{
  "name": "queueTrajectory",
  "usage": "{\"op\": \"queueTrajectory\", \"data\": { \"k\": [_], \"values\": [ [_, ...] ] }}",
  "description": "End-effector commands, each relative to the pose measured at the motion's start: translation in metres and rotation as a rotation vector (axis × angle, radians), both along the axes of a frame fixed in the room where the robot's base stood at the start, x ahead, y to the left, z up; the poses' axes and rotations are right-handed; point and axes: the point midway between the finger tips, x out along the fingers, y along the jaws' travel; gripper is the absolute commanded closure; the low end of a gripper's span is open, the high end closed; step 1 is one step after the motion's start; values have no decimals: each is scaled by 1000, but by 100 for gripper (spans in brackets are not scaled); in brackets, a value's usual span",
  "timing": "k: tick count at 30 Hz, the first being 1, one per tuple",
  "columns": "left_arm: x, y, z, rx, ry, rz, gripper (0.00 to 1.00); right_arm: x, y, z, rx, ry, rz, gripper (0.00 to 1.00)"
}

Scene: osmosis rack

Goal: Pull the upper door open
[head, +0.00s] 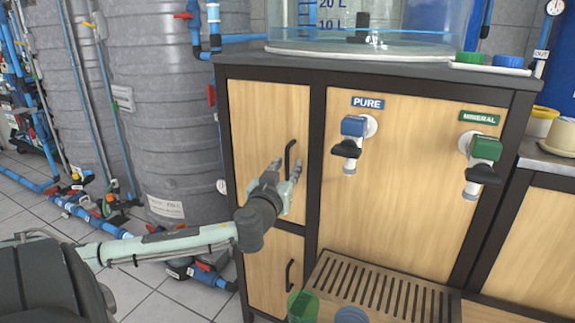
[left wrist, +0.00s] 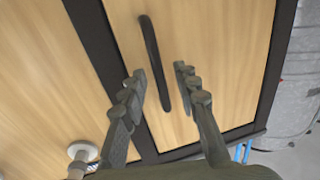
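The upper door (head: 255,115) is a light wood panel in a dark frame and is closed. Its black bar handle (head: 288,155) stands upright near the door's right edge. My left gripper (head: 287,170) is at the handle with its fingers spread. In the left wrist view the same handle (left wrist: 153,60) lies between the two fingertips (left wrist: 158,80) of the open gripper, with gaps on both sides. I cannot tell how deep the handle sits between the fingers. My right gripper is not in view.
A lower door with its own black handle (head: 289,275) is below. To the right are the PURE tap (head: 352,130) and MINERAL tap (head: 484,155), over a slatted drip tray (head: 372,290) with green and blue cups in front. Grey tanks (head: 165,100) stand left of the cabinet.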

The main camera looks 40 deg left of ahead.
Motion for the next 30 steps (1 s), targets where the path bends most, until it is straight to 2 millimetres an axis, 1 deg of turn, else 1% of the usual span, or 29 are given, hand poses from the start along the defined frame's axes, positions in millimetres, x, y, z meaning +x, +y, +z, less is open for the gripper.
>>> {"op": "queueTrajectory", "data": {
  "k": [1, 4, 12, 14, 18, 20, 30],
  "values": [
    [4, 3, 1, 2, -2, 1, 69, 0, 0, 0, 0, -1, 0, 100],
    [9, 5, 1, 1, 0, 0, 69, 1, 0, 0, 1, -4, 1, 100],
    [10, 6, 0, 0, 0, 0, 69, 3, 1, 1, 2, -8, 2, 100],
    [9, 6, 0, 0, 0, 0, 76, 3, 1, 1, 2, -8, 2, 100],
    [9, 6, 0, 0, 0, 0, 93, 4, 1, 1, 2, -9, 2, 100],
    [9, 5, 0, 0, 0, 0, 100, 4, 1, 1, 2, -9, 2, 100],
    [9, 5, 0, 0, 0, 0, 100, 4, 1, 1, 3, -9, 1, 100]
  ]
}}
